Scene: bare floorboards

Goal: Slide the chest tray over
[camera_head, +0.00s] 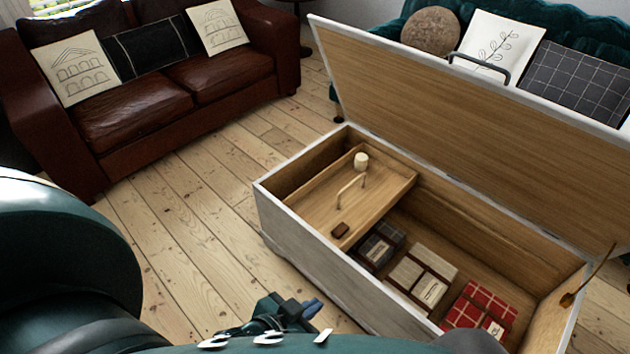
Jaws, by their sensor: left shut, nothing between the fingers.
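The chest (335,262) stands open on the floor at the right, white outside and bare wood inside. Its lid (480,130) is raised and leans back. The wooden tray (325,200) sits high at the chest's left end, with a thin upright handle (351,190) across it. A cream cylinder (361,161) and a small dark brown block (340,230) are on the tray. My left gripper (305,312) is low at the bottom centre, outside the chest's front, shut and empty, apart from the tray. My arm partly hides it. My right gripper is not in view.
Dark, beige and red checked bundles (481,308) lie on the chest floor right of the tray. A brown leather sofa (140,90) stands back left, a teal sofa (390,22) behind the lid. Bare floorboards (180,220) are clear left of the chest.

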